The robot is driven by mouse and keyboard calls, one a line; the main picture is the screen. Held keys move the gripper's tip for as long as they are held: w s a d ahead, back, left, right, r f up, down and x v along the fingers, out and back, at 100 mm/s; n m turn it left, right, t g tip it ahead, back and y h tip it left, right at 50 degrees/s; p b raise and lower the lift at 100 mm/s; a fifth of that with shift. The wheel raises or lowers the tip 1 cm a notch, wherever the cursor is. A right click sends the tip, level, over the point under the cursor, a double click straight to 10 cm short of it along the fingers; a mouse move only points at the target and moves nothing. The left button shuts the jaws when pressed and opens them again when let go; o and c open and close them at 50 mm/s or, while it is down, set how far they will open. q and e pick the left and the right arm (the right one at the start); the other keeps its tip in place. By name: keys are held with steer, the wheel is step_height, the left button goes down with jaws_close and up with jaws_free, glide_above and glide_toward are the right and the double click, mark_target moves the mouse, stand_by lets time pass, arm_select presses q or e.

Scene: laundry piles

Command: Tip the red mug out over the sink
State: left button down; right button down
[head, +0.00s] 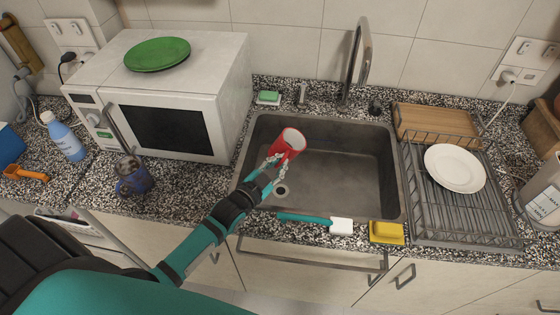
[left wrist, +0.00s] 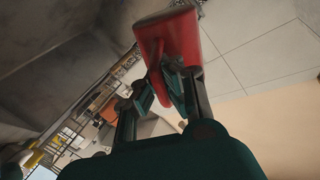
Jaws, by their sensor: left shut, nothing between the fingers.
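The red mug (head: 290,140) is over the left part of the steel sink (head: 350,185). Its pale open top faces up toward the head camera. My left gripper (head: 272,164) is at the mug's near left side, with its fingers shut. In the left wrist view the mug (left wrist: 180,38) is large and lies right at the fingertips of my left gripper (left wrist: 170,88). Its handle side is at the fingers, but I cannot tell how they meet. The mug's contents are not visible. My right gripper is not in view.
The faucet (head: 358,65) rises behind the sink. A blue mug (head: 132,176) stands left. A brush (head: 318,222) and yellow sponge (head: 386,232) lie at the front edge. A dish rack (head: 465,222) with a white plate (head: 455,168) stands right; a microwave (head: 170,95) is left.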

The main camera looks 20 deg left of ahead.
arm_select(q)
steer(key=f+m, duration=0.1)
steer(key=a+m+b, duration=0.1)
steer(key=shift+f+m+g+y, duration=0.3)
steer(key=shift+f+y, duration=0.05)
steer(key=shift+y, duration=0.05)
steer(key=shift+s+a+r+m+g+y+p, duration=0.1)
steer(key=shift+a+r+m+g+y+p, duration=0.15)
steer(key=shift+m+y+p, duration=0.85)
steer(key=shift+w+a+r+m+g+y+p, duration=0.15)
steer(key=shift+a+m+g+y+p, duration=0.2)
steer(key=shift+m, duration=1.55)
steer(key=shift+s+a+r+m+g+y+p, duration=0.1)
steer(key=shift+s+a+r+m+y+p, duration=0.4)
steer(key=shift+m, duration=1)
steer(key=shift+w+d+f, duration=0.15)
steer(key=shift+w+f, duration=0.15)
steer(key=shift+w, duration=0.05)
